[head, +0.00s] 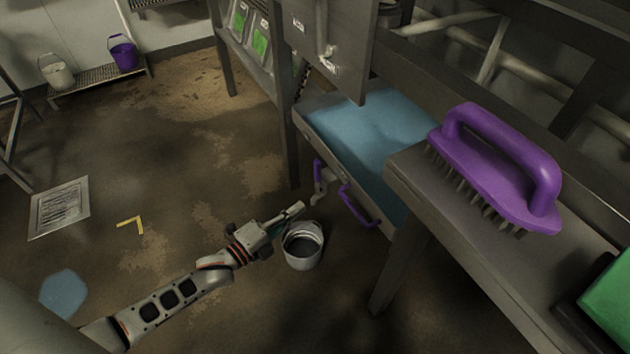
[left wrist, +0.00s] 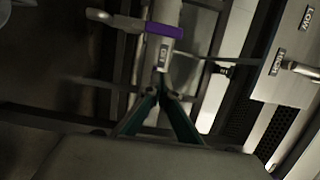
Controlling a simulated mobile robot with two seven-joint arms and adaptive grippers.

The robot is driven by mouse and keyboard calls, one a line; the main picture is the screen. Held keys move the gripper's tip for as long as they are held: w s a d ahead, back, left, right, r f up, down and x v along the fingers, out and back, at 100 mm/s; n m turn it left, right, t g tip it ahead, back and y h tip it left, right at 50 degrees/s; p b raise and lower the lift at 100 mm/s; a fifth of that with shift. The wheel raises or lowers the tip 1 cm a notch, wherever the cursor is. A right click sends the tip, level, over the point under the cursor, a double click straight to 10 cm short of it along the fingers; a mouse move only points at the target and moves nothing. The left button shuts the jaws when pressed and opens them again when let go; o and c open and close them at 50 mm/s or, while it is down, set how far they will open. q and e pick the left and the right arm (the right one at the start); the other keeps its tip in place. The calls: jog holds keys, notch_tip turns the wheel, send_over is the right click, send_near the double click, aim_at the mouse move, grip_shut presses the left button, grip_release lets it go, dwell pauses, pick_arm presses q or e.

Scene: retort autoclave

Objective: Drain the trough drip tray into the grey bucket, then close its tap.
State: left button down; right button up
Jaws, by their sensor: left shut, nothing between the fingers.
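The trough drip tray (head: 312,128) holds bluish liquid and has a purple handle (head: 358,206) on its front. Its tap (head: 320,190), with a purple part above, hangs at the tray's near left corner. The grey bucket (head: 303,258) stands upright on the floor below; no stream into it can be made out. My left gripper (head: 281,224) is shut and empty above the bucket's left rim, near the tap. My right gripper is out of view.
A bench with a purple brush (head: 495,165) stands right of the tray. A table leg (head: 398,270) rises right of the bucket. A grey panel (head: 335,45) hangs above the tray.

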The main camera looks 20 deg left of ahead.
aim_at(316, 181)
pick_arm(q)
jog(key=w+b, duration=0.1)
jog(key=w, duration=0.2)
jog(key=w+b, duration=0.1)
jog(key=w, duration=0.3)
jog(key=w+d+b, duration=0.1)
jog(key=w, duration=0.3)
jog(key=shift+d+f, duration=0.1)
jog(key=shift+f, duration=0.1)
jog(key=shift+w+a+r, duration=0.15)
jog(key=shift+w+a, duration=0.05)
jog(key=shift+w, duration=0.05)
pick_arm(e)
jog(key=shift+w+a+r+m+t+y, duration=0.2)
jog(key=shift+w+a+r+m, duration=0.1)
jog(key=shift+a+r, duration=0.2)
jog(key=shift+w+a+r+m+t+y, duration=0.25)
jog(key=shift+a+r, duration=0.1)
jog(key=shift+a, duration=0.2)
pick_arm(q)
jog(key=shift+r, duration=0.1)
